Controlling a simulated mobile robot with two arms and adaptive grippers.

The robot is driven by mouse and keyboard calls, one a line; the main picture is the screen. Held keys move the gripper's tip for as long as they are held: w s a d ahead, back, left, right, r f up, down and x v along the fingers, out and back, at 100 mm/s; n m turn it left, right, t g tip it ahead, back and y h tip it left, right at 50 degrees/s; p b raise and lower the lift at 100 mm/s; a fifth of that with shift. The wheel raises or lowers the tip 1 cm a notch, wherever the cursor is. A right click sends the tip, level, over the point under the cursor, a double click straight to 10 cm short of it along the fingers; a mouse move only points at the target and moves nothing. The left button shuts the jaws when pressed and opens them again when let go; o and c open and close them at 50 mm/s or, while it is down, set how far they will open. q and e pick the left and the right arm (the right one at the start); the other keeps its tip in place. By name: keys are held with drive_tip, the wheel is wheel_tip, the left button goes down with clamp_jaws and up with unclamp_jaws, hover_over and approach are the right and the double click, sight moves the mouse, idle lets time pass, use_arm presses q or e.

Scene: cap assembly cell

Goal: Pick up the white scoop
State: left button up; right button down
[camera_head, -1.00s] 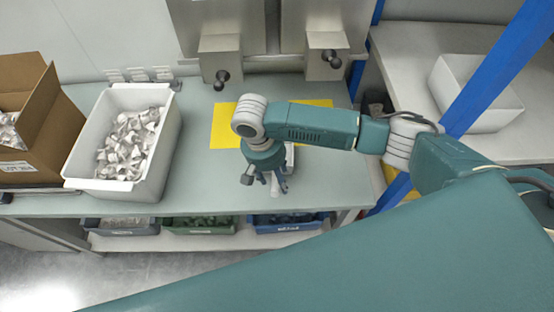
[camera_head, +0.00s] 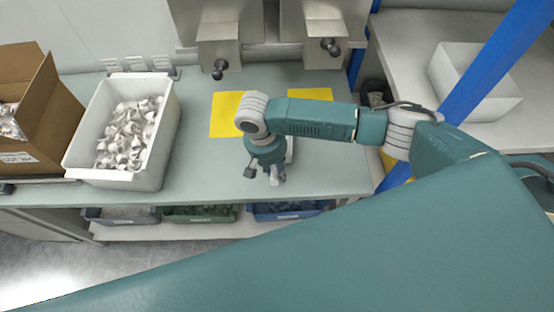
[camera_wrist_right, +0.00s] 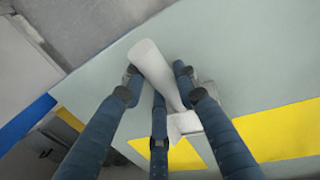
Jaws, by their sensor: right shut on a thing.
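The white scoop (camera_wrist_right: 155,68) lies between the blue fingers of my right gripper (camera_wrist_right: 158,85) in the right wrist view, its wide end toward the top and its narrow part running down between the fingers. My right gripper also shows in the head view (camera_head: 272,176), pointing down near the front edge of the bench, with its fingers close together on the scoop. Only a small pale bit of the scoop shows there below the fingers. Whether the scoop touches the bench is hard to tell. My left gripper is not in view.
A white bin (camera_head: 84,168) of pale parts and a cardboard box (camera_head: 50,110) stand left. A small white block (camera_head: 290,149) is behind the gripper. Yellow mats (camera_head: 225,115) lie under two wall dispensers.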

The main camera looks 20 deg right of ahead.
wheel_tip(320, 180, up, 20)
idle(0.4)
idle(0.8)
